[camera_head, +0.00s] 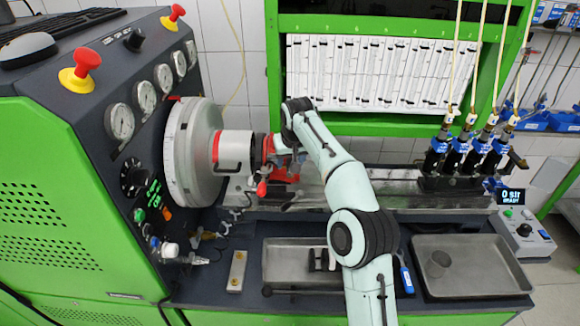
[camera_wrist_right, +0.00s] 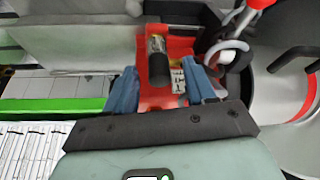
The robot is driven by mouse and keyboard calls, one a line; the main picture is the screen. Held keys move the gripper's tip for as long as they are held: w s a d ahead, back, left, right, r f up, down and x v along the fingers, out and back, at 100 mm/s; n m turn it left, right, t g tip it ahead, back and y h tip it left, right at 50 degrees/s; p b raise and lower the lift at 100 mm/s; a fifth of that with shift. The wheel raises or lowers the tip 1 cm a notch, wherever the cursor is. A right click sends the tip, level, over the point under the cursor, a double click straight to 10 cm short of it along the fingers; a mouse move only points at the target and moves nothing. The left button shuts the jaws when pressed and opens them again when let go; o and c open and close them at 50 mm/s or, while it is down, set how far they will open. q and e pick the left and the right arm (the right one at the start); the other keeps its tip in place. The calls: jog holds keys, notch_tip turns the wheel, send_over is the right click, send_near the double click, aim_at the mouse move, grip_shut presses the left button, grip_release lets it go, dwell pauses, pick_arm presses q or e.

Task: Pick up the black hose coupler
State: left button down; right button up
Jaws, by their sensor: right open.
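A black cylinder (camera_wrist_right: 158,66), which looks like the black hose coupler, shows in the right wrist view against a red block (camera_wrist_right: 178,48), with a brass-coloured part at its far end. My right gripper (camera_wrist_right: 158,75) is open, with one blue finger on each side of the cylinder in that view. I cannot tell whether the fingers touch it. In the head view my right gripper (camera_head: 289,160) is at the red fixture beside the white cylinder (camera_head: 236,151), and the black cylinder cannot be made out there. My left gripper is not in view.
The green test bench cabinet (camera_head: 50,215) with gauges and a large grey disc (camera_head: 190,150) stands at left. A metal tray (camera_head: 280,250) holding black parts lies in front, and another tray (camera_head: 490,275) at right. Blue-black injectors (camera_head: 460,150) stand on the rail.

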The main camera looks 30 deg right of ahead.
jog(key=x, duration=0.2)
jog(key=shift+w+f, duration=0.15)
jog(key=shift+f, duration=0.1)
grip_shut()
jog(key=shift+r, duration=0.1)
